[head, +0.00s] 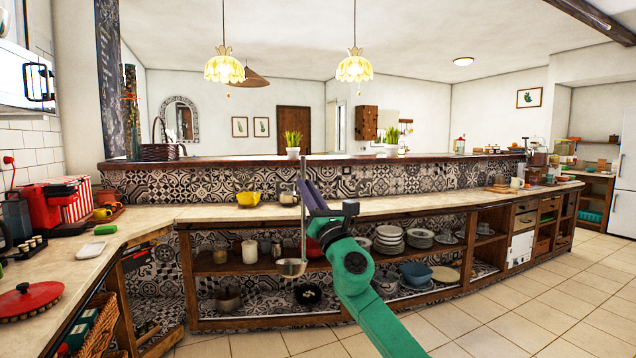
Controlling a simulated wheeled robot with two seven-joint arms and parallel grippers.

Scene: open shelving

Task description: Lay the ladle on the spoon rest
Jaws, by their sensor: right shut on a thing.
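A metal ladle (303,225) hangs upright from my right gripper (308,196), with its round bowl at the bottom. My right gripper is shut on the upper part of the handle. The ladle appears in front of the long counter, with its bowl below the countertop's front edge in the picture. I cannot make out the spoon rest for certain. My left gripper is out of view.
Open shelves below hold plates (390,235), pots and jars. A red lid (27,300) lies on the left counter. The tiled floor is clear at right.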

